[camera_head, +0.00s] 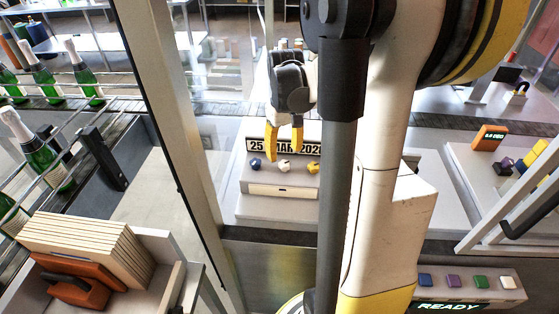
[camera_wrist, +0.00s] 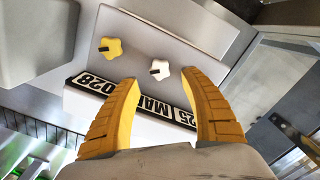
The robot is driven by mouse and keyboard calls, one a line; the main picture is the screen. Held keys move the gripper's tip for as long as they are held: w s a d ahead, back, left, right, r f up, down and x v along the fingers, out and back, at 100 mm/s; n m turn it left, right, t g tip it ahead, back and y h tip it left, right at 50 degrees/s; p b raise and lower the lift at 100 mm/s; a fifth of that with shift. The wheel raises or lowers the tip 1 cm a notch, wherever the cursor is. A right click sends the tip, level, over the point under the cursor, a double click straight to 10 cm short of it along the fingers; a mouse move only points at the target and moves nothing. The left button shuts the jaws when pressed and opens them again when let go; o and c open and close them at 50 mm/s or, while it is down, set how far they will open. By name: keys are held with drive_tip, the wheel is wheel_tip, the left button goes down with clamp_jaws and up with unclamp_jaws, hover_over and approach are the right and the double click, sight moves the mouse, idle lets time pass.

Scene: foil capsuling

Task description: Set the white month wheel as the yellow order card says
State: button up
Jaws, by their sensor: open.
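The white month wheel (camera_head: 285,165) is a small lobed knob on the front of a grey date unit (camera_head: 245,207), between a blue knob (camera_head: 255,163) and a yellow knob (camera_head: 313,168). In the wrist view the white wheel (camera_wrist: 160,71) has a dark mark and lies just beyond my fingertips. The date strip (camera_wrist: 90,88) shows 25, a month that looks like MAR, and 2028; a finger partly covers it. My gripper (camera_head: 284,152) is open, its yellow fingers apart in front of the strip, nothing visible between them; it also shows in the wrist view (camera_wrist: 160,80). I cannot make out a yellow order card.
A READY panel (camera_head: 447,306) with coloured buttons is at lower right. Green bottles (camera_head: 38,155) stand at left behind a metal frame post (camera_head: 165,120).

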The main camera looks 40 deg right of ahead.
sight(284, 163)
wheel_tip(284, 163, down, 5)
drive_tip(key=shift+r+b, duration=0.1)
drive_tip(key=shift+b, duration=0.35)
clamp_jaws()
